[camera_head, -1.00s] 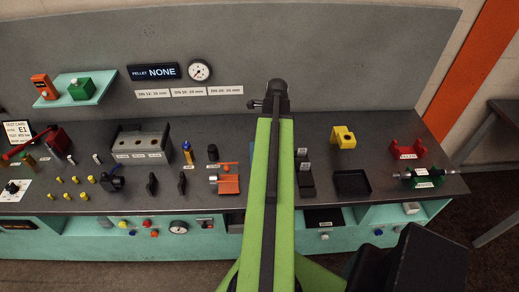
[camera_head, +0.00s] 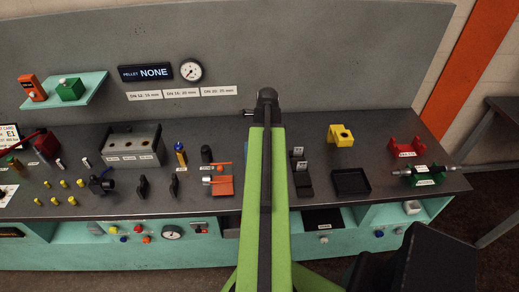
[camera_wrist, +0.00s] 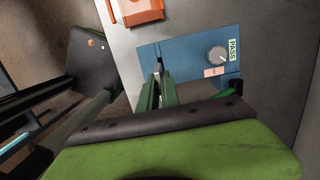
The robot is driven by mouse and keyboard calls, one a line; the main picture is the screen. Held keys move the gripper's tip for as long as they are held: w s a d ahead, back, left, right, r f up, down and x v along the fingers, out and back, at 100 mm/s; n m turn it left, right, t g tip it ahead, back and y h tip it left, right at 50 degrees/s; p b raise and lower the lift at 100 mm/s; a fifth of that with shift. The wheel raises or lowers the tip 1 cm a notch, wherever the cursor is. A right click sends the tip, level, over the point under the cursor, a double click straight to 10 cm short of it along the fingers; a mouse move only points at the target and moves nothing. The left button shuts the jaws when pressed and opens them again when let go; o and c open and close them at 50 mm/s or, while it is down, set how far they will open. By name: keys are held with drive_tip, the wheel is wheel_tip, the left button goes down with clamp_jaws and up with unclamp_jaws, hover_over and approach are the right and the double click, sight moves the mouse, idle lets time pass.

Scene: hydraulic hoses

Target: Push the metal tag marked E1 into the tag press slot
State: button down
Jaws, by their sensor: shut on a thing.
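In the wrist view my gripper (camera_wrist: 160,90) points at the blue tag press (camera_wrist: 195,52), its two narrow dark-green fingers close together. They are shut on a thin metal tag (camera_wrist: 158,68), of which only a small sliver shows between the tips. Its E1 mark cannot be read. The fingertips and tag are at the dark slot in the blue face; I cannot tell how deep the tag sits. In the head view my green arm hides the gripper and most of the press; a blue edge of the press (camera_head: 253,150) shows left of the arm.
The press carries a grey knob (camera_wrist: 216,54) and a PASS label. An orange block (camera_wrist: 141,10) stands beside it. Two black stands with white labels (camera_head: 302,182), a black tray (camera_head: 351,182) and a yellow block (camera_head: 340,135) are right of my arm. The display (camera_head: 147,72) reads PELLET NONE.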

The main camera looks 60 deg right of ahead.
drive_tip(key=shift+f+b, duration=2.55)
drive_tip(key=shift+f, duration=0.2)
drive_tip(key=shift+f, duration=0.2)
drive_tip(key=shift+f+b, duration=0.3)
drive_tip(key=shift+b, duration=0.2)
drive_tip(key=shift+f+b, duration=1.75)
drive_tip(key=shift+f, duration=0.05)
drive_tip(key=c, duration=1.5)
unclamp_jaws()
drive_tip(key=shift+r, duration=0.1)
drive_tip(key=r+p, duration=0.5)
drive_tip(key=s+r+p, duration=0.1)
drive_tip(key=r+p, duration=0.5)
drive_tip(key=d+r+p, duration=0.1)
drive_tip(key=r+p, duration=0.5)
drive_tip(key=shift+s+d+r, duration=0.1)
drive_tip(key=shift+s+r, duration=0.1)
drive_tip(key=shift+s, duration=0.15)
drive_tip(key=shift+f, duration=0.1)
